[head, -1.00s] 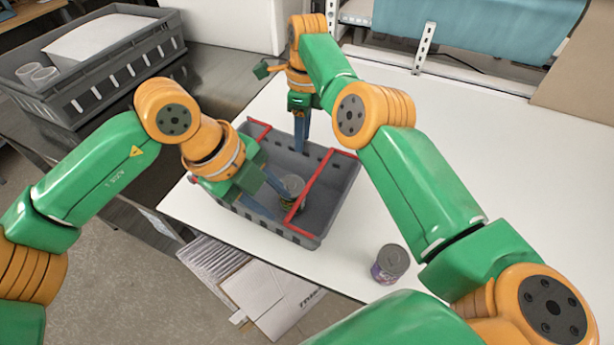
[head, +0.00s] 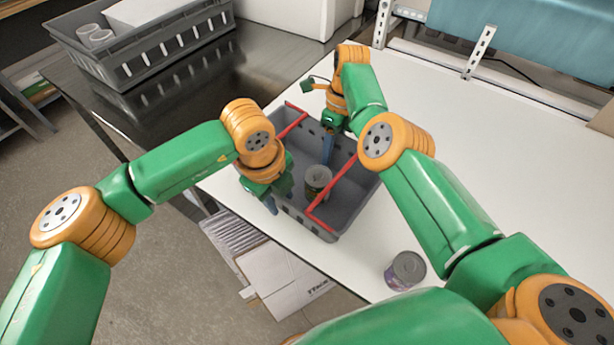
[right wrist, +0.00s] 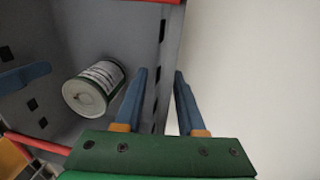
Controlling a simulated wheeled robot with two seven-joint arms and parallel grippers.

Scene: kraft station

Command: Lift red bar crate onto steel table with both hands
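The grey crate with red bars (head: 352,208) stands on the white table, with a can (head: 318,180) inside. It also shows in the right wrist view (right wrist: 105,35). My left gripper (head: 275,200) is at the crate's near-left wall; a blue finger shows outside it, and another blue finger shows inside in the right wrist view. My right gripper (right wrist: 160,75) is open at the opposite wall, one finger inside and one outside, with the wall between. In the head view it is partly hidden by its own arm. The dark steel table (head: 170,95) is at upper left.
Another grey crate (head: 150,65) with cups and a white item occupies the steel table's back. A second can (head: 405,270) stands on the white table (head: 500,150). Cardboard (head: 280,280) lies below the front edge. The steel table's near part is clear.

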